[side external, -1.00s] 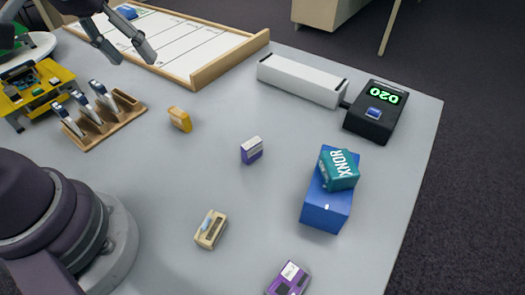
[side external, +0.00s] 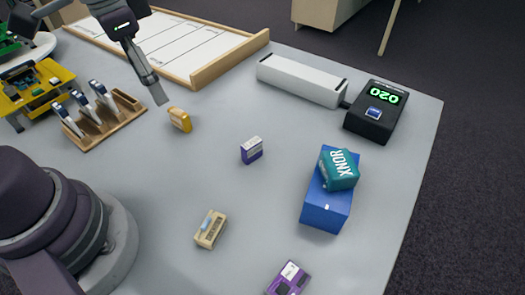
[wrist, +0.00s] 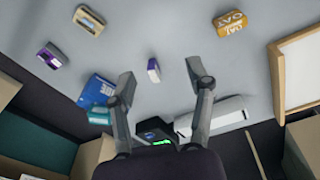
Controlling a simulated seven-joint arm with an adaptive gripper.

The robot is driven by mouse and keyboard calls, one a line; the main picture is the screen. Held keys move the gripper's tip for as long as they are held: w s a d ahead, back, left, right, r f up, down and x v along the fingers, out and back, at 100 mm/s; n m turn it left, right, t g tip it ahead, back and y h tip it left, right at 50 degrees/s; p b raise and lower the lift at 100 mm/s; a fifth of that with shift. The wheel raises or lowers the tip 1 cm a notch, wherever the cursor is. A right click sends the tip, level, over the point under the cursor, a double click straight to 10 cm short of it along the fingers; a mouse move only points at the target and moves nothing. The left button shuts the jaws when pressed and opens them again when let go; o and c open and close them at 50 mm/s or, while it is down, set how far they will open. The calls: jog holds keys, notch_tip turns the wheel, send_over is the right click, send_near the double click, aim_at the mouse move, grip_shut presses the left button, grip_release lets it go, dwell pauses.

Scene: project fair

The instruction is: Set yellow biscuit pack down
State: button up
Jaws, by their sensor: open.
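The yellow biscuit pack (side external: 180,119) rests on the grey table, to the right of the wooden rack. In the wrist view it shows at the top right (wrist: 231,23), with "OAT" lettering on it. My gripper (side external: 158,95) is just up and left of the pack in the side view. The wrist view shows its two fingers spread apart (wrist: 160,74) with nothing held between them. The pack lies outside the fingers there, apart from them.
A wooden rack (side external: 128,101) holds several white-and-dark items.

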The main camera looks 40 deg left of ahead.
aim_at(181, 114)
jog(key=w+f+m+y, duration=0.2)
jog(key=f+m+y, duration=0.2)
jog(key=w+f+m+g+y, duration=0.1)
jog(key=w+f+m+y, duration=0.1)
jog(key=f+m+y, duration=0.1)
jog(key=w+f+m+y, duration=0.3)
jog(key=f+m+y, duration=0.1)
jog(key=m+y, duration=0.2)
jog(key=shift+w+a+f+g, duration=0.1)
jog(key=shift+a+f+g, duration=0.2)
jog(key=shift+a+g, duration=0.1)
jog(key=shift+w+d+f+m+t+y, duration=0.2)
jog(key=shift+m+t+y, duration=0.15)
jog(key=shift+m, duration=0.25)
jog(key=shift+w+m+y, duration=0.1)
jog(key=shift+m+y, duration=0.2)
jog(key=shift+y, duration=0.05)
jog(key=x, duration=1)
jog(key=shift+w+f, duration=0.2)
jog(key=shift+f, duration=0.05)
grip_shut()
